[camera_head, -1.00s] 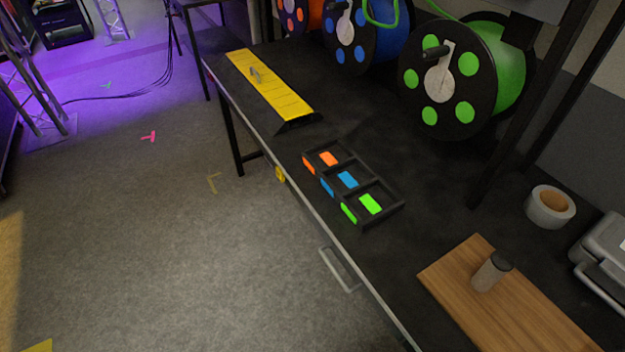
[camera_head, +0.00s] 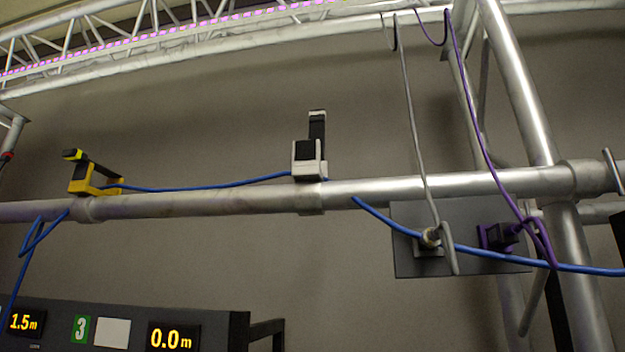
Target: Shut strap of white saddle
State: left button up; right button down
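The white saddle (camera_head: 308,169) sits on top of the horizontal silver pipe (camera_head: 230,199), near the middle of the head view. Its black strap (camera_head: 317,128) stands up, open, above the saddle. A blue cable (camera_head: 215,187) runs from the left to the white saddle; whether it lies inside the saddle is hard to tell. The blue cable shows again below the pipe, right of the saddle. Neither of my grippers is in view.
A yellow saddle (camera_head: 95,184) with its strap raised and tilted sits on the pipe at left. A grey plate (camera_head: 415,262) with connectors, a grey cable (camera_head: 410,110) and a purple cable (camera_head: 475,115) are at right. A display panel (camera_head: 215,318) is at lower left.

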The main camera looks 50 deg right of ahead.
aim_at(318, 117)
jog(key=l+z, duration=0.15)
jog(key=z, duration=1.55)
